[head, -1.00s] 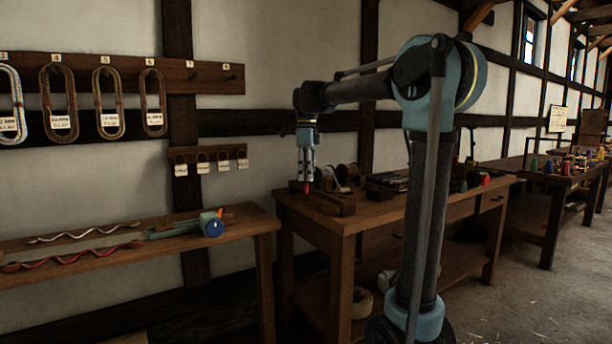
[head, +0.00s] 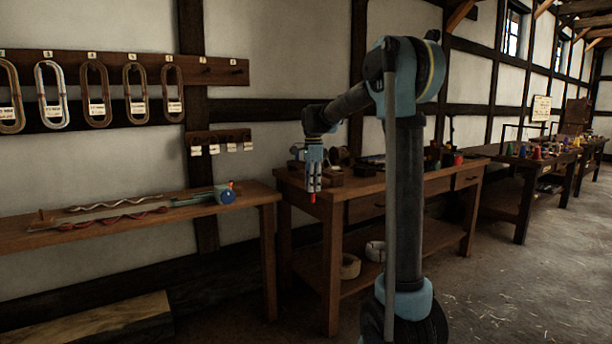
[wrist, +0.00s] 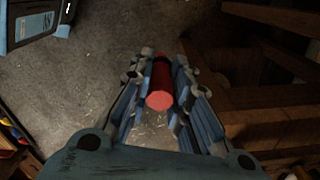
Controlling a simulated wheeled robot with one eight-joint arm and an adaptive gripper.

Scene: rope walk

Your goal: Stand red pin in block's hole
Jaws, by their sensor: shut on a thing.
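My gripper (head: 314,186) points down and is shut on the red pin, just in front of the near left corner of the middle bench. The pin's red tip (head: 313,198) shows below the fingers. In the wrist view the red pin (wrist: 160,88) lies lengthwise between the two fingers (wrist: 161,62), with floor beneath it. A dark wooden block (head: 332,179) shows on the bench right behind the gripper, partly covered by it. Its hole cannot be made out.
The middle bench (head: 365,190) carries several small things toward its back and right. A left bench (head: 120,225) holds wavy ropes and a blue-ended tool (head: 224,195). Rope coils (head: 350,266) lie on the lower shelf. Open floor (head: 490,285) is at right.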

